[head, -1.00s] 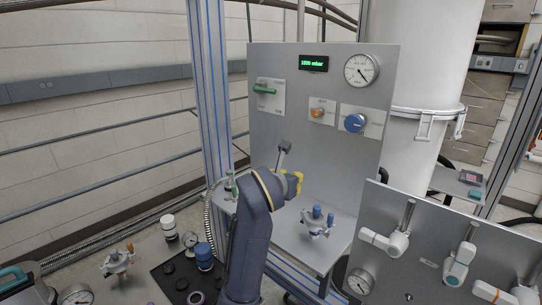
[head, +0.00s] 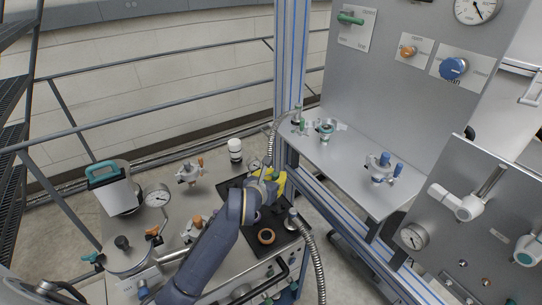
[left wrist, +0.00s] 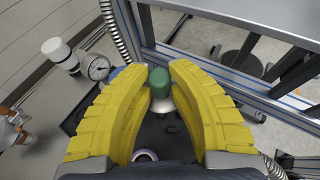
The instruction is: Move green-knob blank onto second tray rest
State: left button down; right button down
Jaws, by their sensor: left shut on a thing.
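My left gripper (head: 270,186) has yellow fingers and is over the black tray (head: 284,229) on the bench. In the left wrist view, its fingers (left wrist: 159,90) are shut on the green-knob blank (left wrist: 159,80). The green knob shows between the fingertips, with a pale, rounded metal part below it. The fingers and arm hide the blank in the head view. I cannot tell whether the blank touches the tray. The second rest cannot be made out. My right gripper is not in view.
A white-topped cylinder (head: 235,150) and a gauge (head: 157,195) stand on the bench. A ribbed hose (head: 313,255) rises close to the tray's right. A blue-knobbed valve (head: 380,170) and a green-ringed fitting (head: 326,130) sit on the grey shelf. A blue-striped post (head: 289,60) stands behind.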

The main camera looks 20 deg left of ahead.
pick_arm(q)
jog(key=shift+s+d+f, duration=0.1)
jog(key=shift+d+f, duration=0.2)
jog(key=shift+f, duration=0.6)
jog(key=shift+s+d+f, duration=0.1)
jog(key=shift+d+f, duration=0.15)
jog(key=shift+f, duration=3.45)
jog(key=shift+f, duration=0.7)
jog(key=c, duration=1.2)
grip_release()
jog(key=shift+s, duration=0.1)
jog(key=v, duration=1.1)
jog(key=shift+s+a+r, duration=0.15)
jog(key=shift+s+a, duration=0.05)
jog(key=shift+s, duration=0.05)
notch_tip(320, 180, up, 7)
jog(key=shift+s, duration=0.15)
jog(key=shift+r, duration=0.1)
